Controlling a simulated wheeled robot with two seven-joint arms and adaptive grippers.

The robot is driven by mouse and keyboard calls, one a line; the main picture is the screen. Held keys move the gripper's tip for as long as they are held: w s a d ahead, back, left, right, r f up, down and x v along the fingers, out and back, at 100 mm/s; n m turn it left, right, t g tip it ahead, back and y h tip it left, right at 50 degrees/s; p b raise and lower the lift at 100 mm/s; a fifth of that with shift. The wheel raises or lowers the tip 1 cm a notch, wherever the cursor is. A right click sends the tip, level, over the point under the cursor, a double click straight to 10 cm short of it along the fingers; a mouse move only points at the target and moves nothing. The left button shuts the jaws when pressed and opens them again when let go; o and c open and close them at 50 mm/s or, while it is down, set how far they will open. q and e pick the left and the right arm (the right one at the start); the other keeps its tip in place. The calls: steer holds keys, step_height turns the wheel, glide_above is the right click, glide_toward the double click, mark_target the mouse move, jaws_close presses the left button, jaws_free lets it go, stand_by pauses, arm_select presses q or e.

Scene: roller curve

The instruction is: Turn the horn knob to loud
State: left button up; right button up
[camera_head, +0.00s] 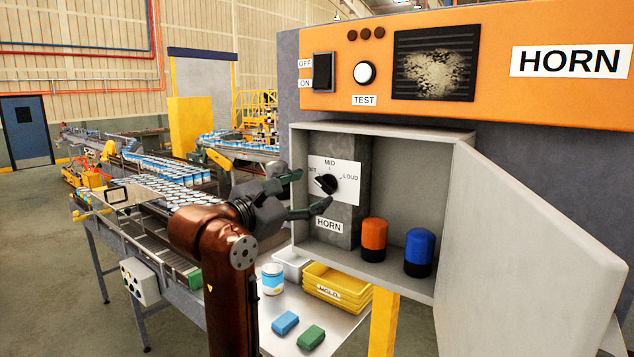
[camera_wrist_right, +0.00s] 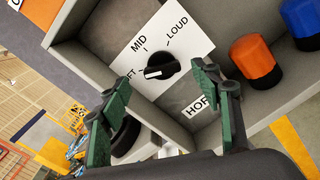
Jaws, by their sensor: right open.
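The black horn knob (camera_head: 327,183) sits on a white dial plate (camera_head: 346,178) marked SOFT, MID and LOUD, inside an open grey box. In the right wrist view, the knob (camera_wrist_right: 162,66) has a white mark at its left end, on the SOFT side. My right gripper (camera_head: 309,190) is open and empty in front of the dial. In the right wrist view, its two green fingers (camera_wrist_right: 161,80) stand apart on either side below the knob; no touch shows. SOFT is partly hidden by a finger. My left gripper is out of view.
The grey box (camera_head: 458,138) has its door (camera_head: 530,240) swung open to the right. An orange-capped (camera_head: 374,235) and a blue-capped cylinder (camera_head: 419,247) stand inside, right of the dial. Above is an orange HORN panel (camera_head: 480,90). A low table (camera_head: 270,335) holds yellow trays (camera_head: 335,287).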

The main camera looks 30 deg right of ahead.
mark_target(323, 184)
steer(key=p+x, duration=0.1)
steer(key=x, duration=0.3)
steer(key=shift+d, duration=0.2)
steer(key=shift+w+d, duration=0.15)
steer(key=shift+f, duration=0.1)
steer(key=shift+c, duration=1)
steer(key=c, duration=0.5)
steer(key=shift+c, duration=1.3)
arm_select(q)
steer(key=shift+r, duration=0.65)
arm_select(e)
steer(key=shift+c, duration=1)
